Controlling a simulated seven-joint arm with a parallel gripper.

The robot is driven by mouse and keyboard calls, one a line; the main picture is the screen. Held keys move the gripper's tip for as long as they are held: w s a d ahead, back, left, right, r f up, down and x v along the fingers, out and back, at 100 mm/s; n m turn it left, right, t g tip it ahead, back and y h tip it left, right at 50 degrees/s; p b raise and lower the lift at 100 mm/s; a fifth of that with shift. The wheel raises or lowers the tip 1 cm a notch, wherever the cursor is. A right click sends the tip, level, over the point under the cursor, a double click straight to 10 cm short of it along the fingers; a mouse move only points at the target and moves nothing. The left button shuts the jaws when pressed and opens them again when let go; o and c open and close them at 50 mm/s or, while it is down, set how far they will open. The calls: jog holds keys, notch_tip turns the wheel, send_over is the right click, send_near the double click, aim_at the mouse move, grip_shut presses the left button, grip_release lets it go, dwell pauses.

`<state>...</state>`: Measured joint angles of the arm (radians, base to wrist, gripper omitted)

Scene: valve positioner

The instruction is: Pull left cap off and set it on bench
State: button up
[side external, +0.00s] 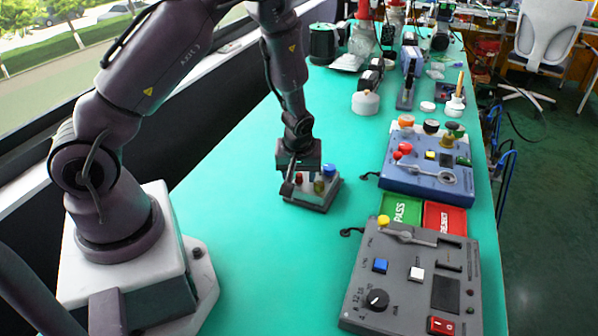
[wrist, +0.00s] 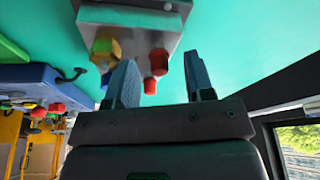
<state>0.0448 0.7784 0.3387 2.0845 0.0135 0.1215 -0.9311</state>
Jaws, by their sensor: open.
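A small grey unit (side external: 318,197) stands on the bench below my gripper, with a red cap (side external: 298,178), a blue-topped part (side external: 328,170) and a yellow part (side external: 319,186) on it. The wrist view shows the unit (wrist: 130,15) with an upper red cap (wrist: 158,60), a lower red one (wrist: 150,86) and a yellow-green part (wrist: 105,48). My gripper (side external: 289,188) is at the unit's left side. Its fingers are open (wrist: 157,72), with the red caps in the gap between them in the picture. Contact cannot be told. Which cap is the left one is unclear.
A blue control box (side external: 425,182), a grey control box (side external: 410,285), a green PASS plate (side external: 402,208) and a red REJECT plate (side external: 445,217) lie to the right. The green bench (side external: 250,255) is clear in front and between the unit and boxes.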

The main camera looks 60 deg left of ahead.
grip_shut()
dwell(0.6)
